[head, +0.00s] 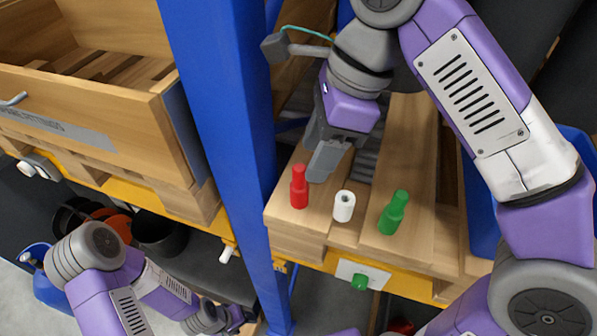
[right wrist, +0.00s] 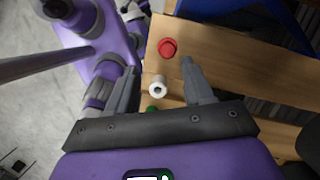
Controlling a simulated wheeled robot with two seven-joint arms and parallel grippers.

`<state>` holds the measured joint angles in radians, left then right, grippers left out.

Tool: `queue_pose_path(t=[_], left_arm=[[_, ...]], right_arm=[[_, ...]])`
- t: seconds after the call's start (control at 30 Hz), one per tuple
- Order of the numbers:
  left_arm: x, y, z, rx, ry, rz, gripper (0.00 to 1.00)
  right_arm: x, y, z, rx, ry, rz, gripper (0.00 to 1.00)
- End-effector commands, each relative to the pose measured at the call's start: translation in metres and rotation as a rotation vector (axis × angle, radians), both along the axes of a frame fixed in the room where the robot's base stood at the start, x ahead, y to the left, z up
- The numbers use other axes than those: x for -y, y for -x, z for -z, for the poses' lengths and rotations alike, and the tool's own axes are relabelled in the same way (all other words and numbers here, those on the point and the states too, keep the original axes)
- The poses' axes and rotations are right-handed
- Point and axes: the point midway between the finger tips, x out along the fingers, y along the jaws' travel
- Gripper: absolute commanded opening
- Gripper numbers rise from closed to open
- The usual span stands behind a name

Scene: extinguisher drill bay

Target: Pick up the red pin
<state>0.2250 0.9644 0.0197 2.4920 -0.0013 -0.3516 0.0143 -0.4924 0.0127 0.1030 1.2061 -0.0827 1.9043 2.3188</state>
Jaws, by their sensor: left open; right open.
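The red pin (head: 299,187) stands upright on the wooden boards (head: 408,150), at the left of a row with a white hollow cylinder (head: 344,206) and a green pin (head: 394,212). My right gripper (head: 326,160) is just behind and right of the red pin, open and apart from it. In the right wrist view the open jaws (right wrist: 159,67) straddle the white cylinder (right wrist: 158,87) in the picture. The red pin (right wrist: 167,47) shows beyond the fingertips, and the green pin (right wrist: 152,109) is partly hidden. My left gripper (head: 232,318) is low at the left, small and dark, away from the pins.
A blue upright post (head: 232,110) stands close left of the boards. A wooden crate (head: 110,125) is left of the post. A blue bin (head: 482,205) is at the right. Black and orange containers (head: 158,236) are under the crate.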

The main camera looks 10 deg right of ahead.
Motion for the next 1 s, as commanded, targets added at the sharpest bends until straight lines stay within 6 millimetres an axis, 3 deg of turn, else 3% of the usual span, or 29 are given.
queue_pose_path(t=[0.5, 0.83, 1.0], left_arm=[[0.000, -0.001, -0.001, 0.002, 0.000, -0.001, 0.55], [0.000, -0.001, -0.001, 0.002, 0.000, -0.001, 0.55], [0.000, -0.001, -0.001, 0.002, 0.000, -0.001, 0.55]], right_arm=[[-0.021, -0.008, 0.046, -0.002, 0.002, 0.001, 0.52], [-0.022, -0.009, 0.051, -0.001, 0.001, 0.001, 0.52], [-0.022, -0.009, 0.051, -0.001, 0.001, 0.001, 0.25]])
